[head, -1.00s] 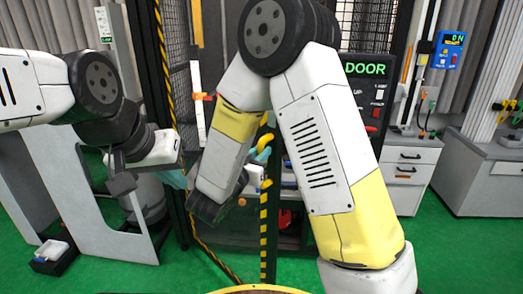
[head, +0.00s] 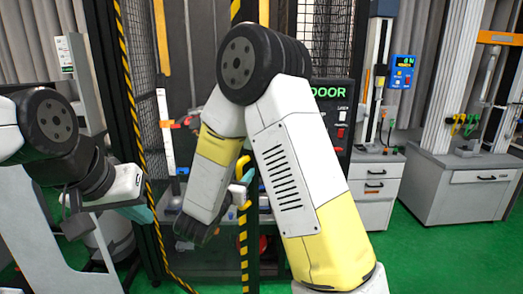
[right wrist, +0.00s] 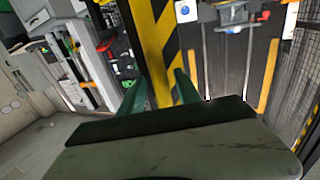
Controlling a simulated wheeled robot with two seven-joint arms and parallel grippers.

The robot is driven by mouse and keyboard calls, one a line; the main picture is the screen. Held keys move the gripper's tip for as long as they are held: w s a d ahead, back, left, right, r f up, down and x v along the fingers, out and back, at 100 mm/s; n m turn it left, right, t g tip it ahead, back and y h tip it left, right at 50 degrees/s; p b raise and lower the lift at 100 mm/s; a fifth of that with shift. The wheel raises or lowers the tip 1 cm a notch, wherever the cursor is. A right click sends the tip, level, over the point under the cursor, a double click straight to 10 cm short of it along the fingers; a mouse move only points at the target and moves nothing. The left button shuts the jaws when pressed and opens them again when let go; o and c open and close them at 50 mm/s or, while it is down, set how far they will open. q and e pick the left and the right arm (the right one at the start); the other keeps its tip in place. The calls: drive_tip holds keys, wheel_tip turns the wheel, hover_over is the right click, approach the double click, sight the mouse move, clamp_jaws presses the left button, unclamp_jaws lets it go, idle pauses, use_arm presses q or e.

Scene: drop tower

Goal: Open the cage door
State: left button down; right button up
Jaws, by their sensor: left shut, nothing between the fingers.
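The cage is a tall dark frame with mesh and black-and-yellow striped edges; its front striped post (head: 243,235) stands mid-picture in the head view. A yellow handle (head: 243,165) is on this post, partly behind my right arm. My right gripper is mostly hidden by my arm in the head view, close to the handle. In the right wrist view my right gripper (right wrist: 161,78) has its two green fingers apart, with a striped post (right wrist: 158,40) beyond and between them. I cannot tell whether they touch anything. My left gripper (head: 142,214) is shut and empty, left of the post.
A black control panel (head: 330,112) marked DOOR is on the cage's right side. Grey cabinets (head: 465,190) with instruments stand further right. Green floor (head: 410,250) is clear at the lower right.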

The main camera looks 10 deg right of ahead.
drive_tip(key=w+d+n+t+y, duration=0.1)
drive_tip(key=w+d+y, duration=0.1)
drive_tip(key=w+d, duration=0.6)
drive_tip(key=w+d+n+y, duration=0.2)
drive_tip(key=w+d, duration=0.5)
drive_tip(key=w, duration=0.6)
drive_tip(key=shift+w+d+t+y, duration=0.2)
drive_tip(key=shift+d+t+y, duration=0.2)
drive_tip(key=shift+y, duration=0.1)
